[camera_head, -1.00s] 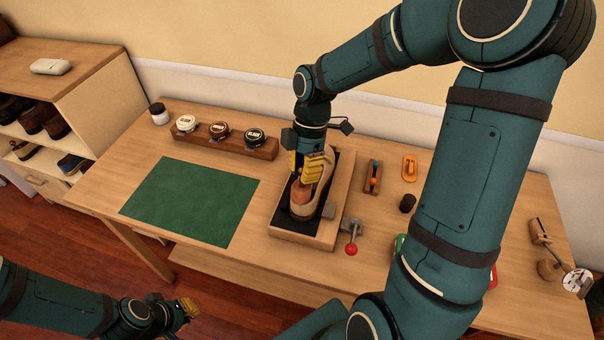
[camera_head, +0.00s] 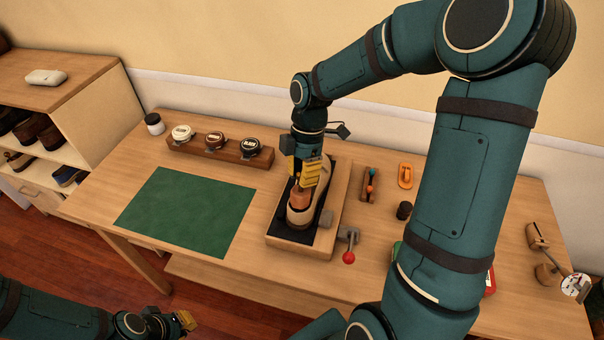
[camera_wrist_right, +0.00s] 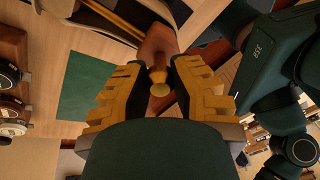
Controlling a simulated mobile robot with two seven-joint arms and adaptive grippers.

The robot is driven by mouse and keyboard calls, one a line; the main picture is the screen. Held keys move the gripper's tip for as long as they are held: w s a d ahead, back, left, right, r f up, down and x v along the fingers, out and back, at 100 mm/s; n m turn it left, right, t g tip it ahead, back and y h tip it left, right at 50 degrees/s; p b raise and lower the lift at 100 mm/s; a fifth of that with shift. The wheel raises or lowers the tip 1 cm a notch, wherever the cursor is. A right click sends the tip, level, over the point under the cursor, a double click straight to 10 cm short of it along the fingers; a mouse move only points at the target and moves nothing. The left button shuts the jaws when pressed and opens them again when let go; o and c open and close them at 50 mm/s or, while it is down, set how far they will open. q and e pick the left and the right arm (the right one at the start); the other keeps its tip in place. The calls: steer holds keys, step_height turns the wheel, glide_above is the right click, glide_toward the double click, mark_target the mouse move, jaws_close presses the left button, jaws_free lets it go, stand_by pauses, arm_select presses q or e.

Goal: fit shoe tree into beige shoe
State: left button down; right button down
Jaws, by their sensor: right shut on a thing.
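The beige shoe (camera_head: 298,217) sits in a black-lined wooden holder (camera_head: 288,245) on the bench, its heel toward me. My right gripper (camera_head: 301,184) is above the shoe's opening, shut on the shoe tree (camera_head: 300,199). In the right wrist view, the fingers (camera_wrist_right: 160,85) close on the tree's brass knob from both sides. The tree's reddish-brown heel block (camera_wrist_right: 157,42) and its thin brass rods (camera_wrist_right: 112,18) point toward the shoe. The heel block is at the opening; how deep the front reaches is hidden. My left gripper (camera_head: 187,320) is low at the left; its jaw opening is unclear.
A grey clamp with a red-knobbed lever (camera_head: 348,257) is at the holder's right side. A green mat (camera_head: 185,212) lies flat to the left, behind it a rack of polish tins (camera_head: 215,146). Small tools, including an orange-handled one (camera_head: 405,175), lie to the right.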

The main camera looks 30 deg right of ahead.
mark_target(301, 191)
steer(key=shift+w+d+p, duration=0.4)
steer(key=shift+d, duration=0.15)
stand_by(0.8)
stand_by(0.6)
steer(key=shift+f, duration=0.1)
steer(key=shift+s+a+f+t+h+b, duration=0.2)
steer(key=shift+f+b, duration=0.15)
steer(key=shift+b, duration=0.25)
steer(key=shift+s+a+f+t+h+b, duration=0.1)
steer(key=shift+a+f+h+b, duration=0.15)
steer(key=shift+b, duration=0.35)
steer(key=shift+s+a+f+t+h+b, duration=0.15)
steer(key=shift+f+t+h+b, duration=0.15)
steer(key=shift+f+b, duration=0.45)
steer(key=shift+s+a+f+t+h+b, duration=0.2)
steer(key=shift+f+b, duration=0.25)
steer(key=shift+b, duration=0.6)
steer(key=shift+s+a+f+t+h+b, duration=0.15)
steer(key=shift+f+t+h+b, duration=0.2)
steer(key=shift+b, duration=0.7)
steer(key=shift+f, duration=0.1)
steer(key=shift+f, duration=0.2)
